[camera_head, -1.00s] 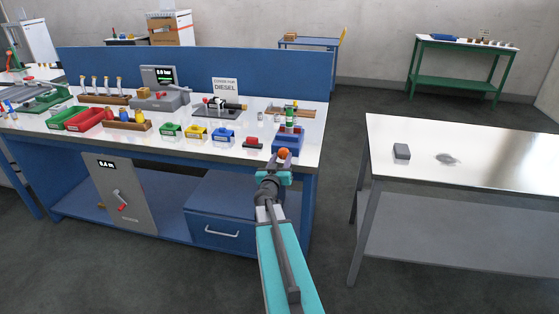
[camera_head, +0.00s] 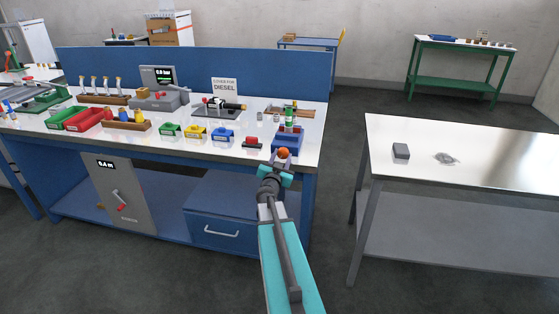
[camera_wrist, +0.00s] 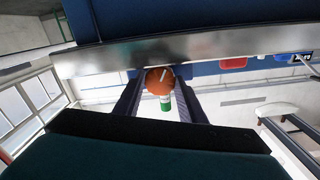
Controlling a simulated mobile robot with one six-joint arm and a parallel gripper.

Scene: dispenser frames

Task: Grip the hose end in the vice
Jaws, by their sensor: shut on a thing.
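A small blue device (camera_head: 290,143), which looks like the vice, sits at the front right corner of the white bench top. A green and white upright piece (camera_head: 290,117) stands at it, possibly the hose end; it also shows in the wrist view (camera_wrist: 165,103). I cannot tell how firmly it is seated. An orange round knob (camera_head: 284,153) with a white line is at the device's front. My gripper (camera_head: 283,160) is shut on this knob; in the wrist view the dark fingers flank the knob (camera_wrist: 159,82).
A red object (camera_head: 252,143) and a blue bin (camera_head: 223,135) stand left of the device. A separate table (camera_head: 450,180) on the right holds a grey block (camera_head: 401,151). Open floor lies between the table and bench.

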